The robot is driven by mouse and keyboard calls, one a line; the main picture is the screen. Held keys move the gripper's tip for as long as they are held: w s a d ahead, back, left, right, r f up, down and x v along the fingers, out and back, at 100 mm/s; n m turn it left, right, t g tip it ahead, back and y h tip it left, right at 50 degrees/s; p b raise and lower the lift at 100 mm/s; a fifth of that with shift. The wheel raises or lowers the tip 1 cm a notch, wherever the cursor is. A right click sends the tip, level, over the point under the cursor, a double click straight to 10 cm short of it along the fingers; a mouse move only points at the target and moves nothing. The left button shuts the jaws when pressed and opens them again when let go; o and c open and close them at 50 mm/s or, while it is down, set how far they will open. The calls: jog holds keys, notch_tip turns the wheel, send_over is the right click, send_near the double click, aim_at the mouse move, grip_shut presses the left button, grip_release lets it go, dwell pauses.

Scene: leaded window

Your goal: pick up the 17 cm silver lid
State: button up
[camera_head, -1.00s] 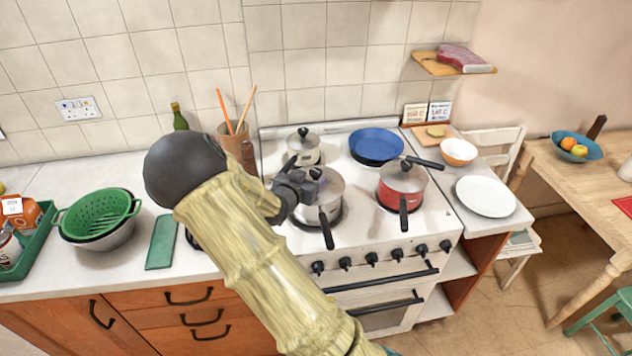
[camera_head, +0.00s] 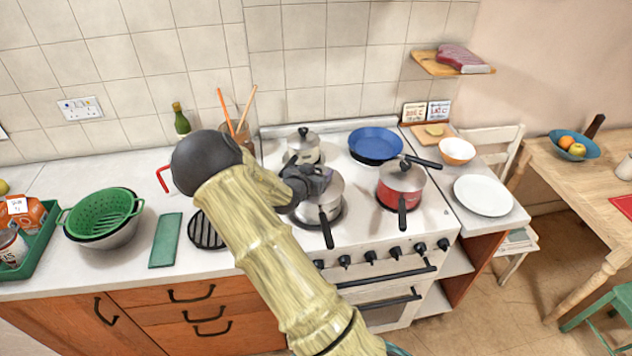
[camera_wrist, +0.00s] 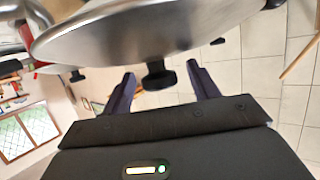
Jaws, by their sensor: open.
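A silver lid with a black knob sits on the silver pan (camera_head: 322,211) at the front left of the stove. In the head view my gripper (camera_head: 318,178) is over this lid and hides part of it. In the wrist view the silver lid (camera_wrist: 150,30) fills the upper part, and its black knob (camera_wrist: 158,76) stands between the two spread fingers of my gripper (camera_wrist: 160,78). My gripper is open, with a visible gap at least on the knob's left side. The lid's full outline is hidden by the picture edge.
A red pan (camera_head: 389,190) with a silver lid stands close to the right. A small lidded silver pot (camera_head: 304,148) stands behind. The green colander (camera_head: 100,212) stands on the left counter.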

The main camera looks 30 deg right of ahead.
aim_at(316, 170)
jog(key=c, duration=1.2)
jog(key=shift+o, duration=0.2)
jog(key=shift+r, duration=0.1)
notch_tip(316, 170, up, 10)
jog(key=shift+f+b, duration=0.1)
jog(key=shift+b, duration=0.45)
